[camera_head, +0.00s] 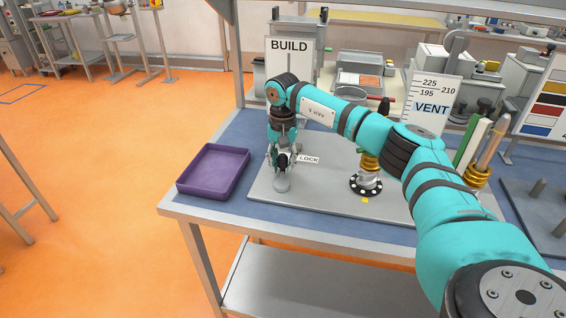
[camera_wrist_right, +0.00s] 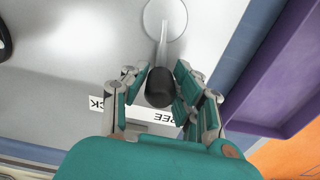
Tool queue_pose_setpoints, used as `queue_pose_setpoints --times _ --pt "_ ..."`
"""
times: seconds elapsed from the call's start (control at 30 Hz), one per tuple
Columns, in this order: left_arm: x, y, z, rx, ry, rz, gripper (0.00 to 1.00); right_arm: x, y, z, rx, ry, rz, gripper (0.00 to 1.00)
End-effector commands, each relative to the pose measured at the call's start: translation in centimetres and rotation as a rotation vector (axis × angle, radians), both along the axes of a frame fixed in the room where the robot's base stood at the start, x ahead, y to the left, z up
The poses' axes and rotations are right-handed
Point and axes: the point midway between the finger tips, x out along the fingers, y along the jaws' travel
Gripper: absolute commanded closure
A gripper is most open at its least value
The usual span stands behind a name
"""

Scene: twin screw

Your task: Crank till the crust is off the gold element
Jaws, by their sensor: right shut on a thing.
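My right gripper (camera_head: 283,163) reaches down over the left part of a grey plate (camera_head: 325,205). In the right wrist view my right gripper (camera_wrist_right: 163,88) is shut on the black knob (camera_wrist_right: 160,88) of a lever. The lever's grey arm runs to a round pale disc (camera_wrist_right: 165,17). A label with LOCK (camera_head: 308,159) lies beside it; the wrist view also shows FREE. A gold ribbed element (camera_head: 370,161) stands on a black flange (camera_head: 366,187), with a greyish part below the gold; my arm hides some of it, and I cannot make out the crust. My left gripper is out of view.
A purple tray (camera_head: 183,187) sits left of the plate on the blue table (camera_head: 196,208). A second gold ribbed piece (camera_head: 477,176) with a tan rod stands at the right. BUILD (camera_head: 289,62) and VENT (camera_head: 430,106) signs stand behind. The plate's front is clear.

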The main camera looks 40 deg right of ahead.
Motion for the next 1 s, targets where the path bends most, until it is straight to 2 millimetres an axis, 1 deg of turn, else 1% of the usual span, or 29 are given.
queue_pose_setpoints --times 0.03,0.07,0.2,0.23,0.47,0.57,0.67,1.0 --pt "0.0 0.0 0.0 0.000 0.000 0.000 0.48 0.0 0.0 0.1 0.001 -0.002 0.000 1.00" --pt "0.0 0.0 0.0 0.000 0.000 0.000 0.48 0.0 0.0 0.1 0.001 -0.002 0.000 0.71" --pt "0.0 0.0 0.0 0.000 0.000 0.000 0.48 0.0 0.0 0.1 0.001 -0.001 0.000 0.53" --pt "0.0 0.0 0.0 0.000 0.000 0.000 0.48 0.0 0.0 0.1 0.001 -0.001 -0.001 0.51" --pt "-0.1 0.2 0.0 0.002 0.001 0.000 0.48 0.0 0.0 0.0 0.000 0.000 -0.001 0.51" --pt "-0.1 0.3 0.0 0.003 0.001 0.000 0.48 0.0 0.0 0.5 0.000 -0.002 -0.001 0.51" --pt "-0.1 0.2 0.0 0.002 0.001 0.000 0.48 0.1 0.0 1.7 0.000 -0.003 -0.001 0.51" --pt "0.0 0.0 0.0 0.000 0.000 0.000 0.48 0.1 0.0 8.8 0.000 -0.004 -0.001 0.51"
